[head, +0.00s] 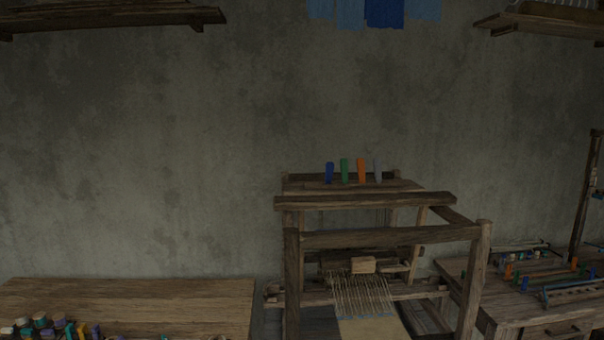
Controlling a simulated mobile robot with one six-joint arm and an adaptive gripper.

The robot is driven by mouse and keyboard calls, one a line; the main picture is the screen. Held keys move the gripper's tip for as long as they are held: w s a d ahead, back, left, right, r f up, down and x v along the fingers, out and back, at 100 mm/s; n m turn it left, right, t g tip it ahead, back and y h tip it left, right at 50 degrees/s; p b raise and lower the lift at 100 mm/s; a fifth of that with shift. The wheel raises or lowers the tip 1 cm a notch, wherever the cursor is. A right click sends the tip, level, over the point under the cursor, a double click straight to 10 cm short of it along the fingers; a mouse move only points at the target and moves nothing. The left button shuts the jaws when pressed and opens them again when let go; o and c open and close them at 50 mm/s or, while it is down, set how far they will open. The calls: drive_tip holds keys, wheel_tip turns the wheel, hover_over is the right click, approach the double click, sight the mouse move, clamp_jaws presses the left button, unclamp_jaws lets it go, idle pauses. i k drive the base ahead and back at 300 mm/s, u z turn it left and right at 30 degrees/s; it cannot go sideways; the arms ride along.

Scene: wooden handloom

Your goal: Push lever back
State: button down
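The wooden handloom (385,236) stands at the lower middle right of the head view. On its top rear part stand a blue lever (329,173), a green lever (345,171), an orange lever (362,171) and a grey lever (378,171), side by side. The blue one's top looks slightly lower than the others. I cannot tell how far each one is tilted. Pale warp threads (362,294) run down to woven cloth (372,328) at the loom's front. My gripper is not in view.
A wooden table (150,296) at left holds several coloured spools (40,322). A workbench (515,300) at right holds coloured tools. Shelves (110,17) (545,24) and blue cloths (384,12) are high on the wall. A narrow gap separates the left table and loom.

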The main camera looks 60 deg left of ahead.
sight(330, 165)
drive_tip(key=k, duration=1.3)
drive_tip(key=u, duration=2)
drive_tip(key=i, duration=1)
